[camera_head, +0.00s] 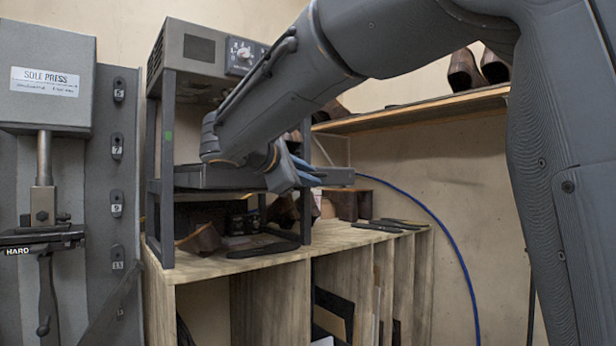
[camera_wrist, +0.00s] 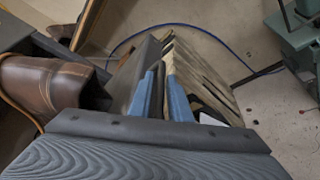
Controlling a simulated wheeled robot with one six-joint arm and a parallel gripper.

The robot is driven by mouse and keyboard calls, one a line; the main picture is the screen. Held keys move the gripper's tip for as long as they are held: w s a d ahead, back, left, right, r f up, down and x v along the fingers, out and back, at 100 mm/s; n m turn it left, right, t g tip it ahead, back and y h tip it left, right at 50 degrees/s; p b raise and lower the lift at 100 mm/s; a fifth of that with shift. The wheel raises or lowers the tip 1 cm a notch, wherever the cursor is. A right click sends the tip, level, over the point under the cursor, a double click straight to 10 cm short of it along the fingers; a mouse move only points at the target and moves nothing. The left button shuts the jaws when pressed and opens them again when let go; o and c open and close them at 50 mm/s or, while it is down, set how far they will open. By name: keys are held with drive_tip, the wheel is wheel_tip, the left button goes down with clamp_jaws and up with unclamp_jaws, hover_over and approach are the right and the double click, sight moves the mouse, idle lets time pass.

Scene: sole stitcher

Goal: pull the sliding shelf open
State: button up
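The sliding shelf (camera_head: 338,176) is a thin dark grey slab at mid height in a dark metal rack (camera_head: 167,215). Its right end sticks out past the rack's right post. My gripper (camera_head: 314,173) is at this right part, with blue fingertips across it in the head view. In the wrist view a dark grey flat panel (camera_wrist: 138,78), which looks like the shelf, lies beside the blue fingers of my gripper (camera_wrist: 163,82). My arm hides much of the shelf.
A wooden cabinet (camera_head: 283,258) with upright compartments carries the rack. Brown shoes (camera_head: 203,240) sit below the shelf. A wooden wall shelf (camera_head: 420,108) with shoes is to the right. A blue cable (camera_head: 440,222) hangs on the wall. A sole press (camera_head: 45,100) stands left.

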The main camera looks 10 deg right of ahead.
drive_tip(key=b+v, duration=0.2)
drive_tip(key=v, duration=0.6)
idle(0.4)
